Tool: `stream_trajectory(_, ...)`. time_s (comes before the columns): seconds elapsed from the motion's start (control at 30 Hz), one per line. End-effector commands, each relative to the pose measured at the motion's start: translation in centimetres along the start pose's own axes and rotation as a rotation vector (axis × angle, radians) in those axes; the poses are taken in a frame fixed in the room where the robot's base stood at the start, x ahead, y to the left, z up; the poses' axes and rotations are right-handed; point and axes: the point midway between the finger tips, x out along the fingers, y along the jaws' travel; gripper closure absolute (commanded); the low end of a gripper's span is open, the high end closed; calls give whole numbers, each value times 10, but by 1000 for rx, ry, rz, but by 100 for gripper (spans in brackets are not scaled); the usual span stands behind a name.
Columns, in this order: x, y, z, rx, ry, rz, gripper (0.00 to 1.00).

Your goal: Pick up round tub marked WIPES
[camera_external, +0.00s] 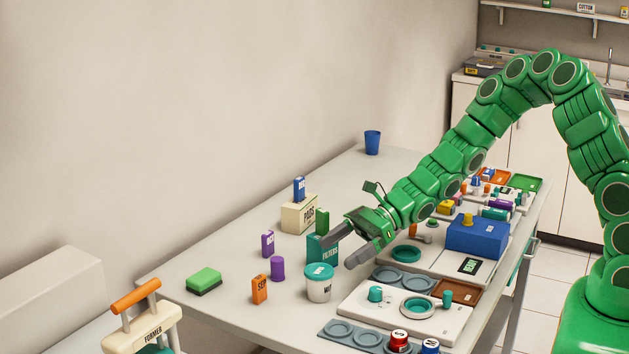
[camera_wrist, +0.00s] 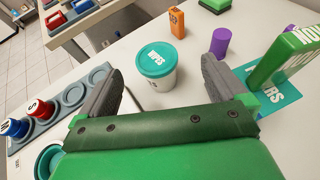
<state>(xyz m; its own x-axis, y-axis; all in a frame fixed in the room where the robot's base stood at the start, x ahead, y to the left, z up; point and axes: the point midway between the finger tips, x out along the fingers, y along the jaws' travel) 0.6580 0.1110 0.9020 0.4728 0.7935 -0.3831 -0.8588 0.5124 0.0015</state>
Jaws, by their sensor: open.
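The round tub marked WIPES (camera_external: 319,285) is white with a teal lid and stands upright on the table. In the wrist view the tub (camera_wrist: 157,70) is ahead of my gripper, with its lid lettering visible. My gripper (camera_external: 342,249) is open and empty, low over the table just behind the tub in the external view. In the wrist view the two grey fingers of my gripper (camera_wrist: 160,80) are spread wide, with the tub seen between and beyond them. I cannot see any contact between fingers and tub.
A teal FILTERS box (camera_external: 318,249) stands close behind the tub. An orange box (camera_external: 259,289) and a purple cylinder (camera_external: 277,268) stand to its left. A white tray (camera_external: 445,318) with teal items lies to its right. The table's left front is fairly clear.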

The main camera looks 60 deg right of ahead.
Motion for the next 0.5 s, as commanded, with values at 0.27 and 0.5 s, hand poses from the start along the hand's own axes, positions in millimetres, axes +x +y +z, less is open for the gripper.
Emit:
stream_trajectory(0.27,19,2,0,-1,0,3,1)
stream_trajectory(0.5,30,3,-1,-1,0,4,1)
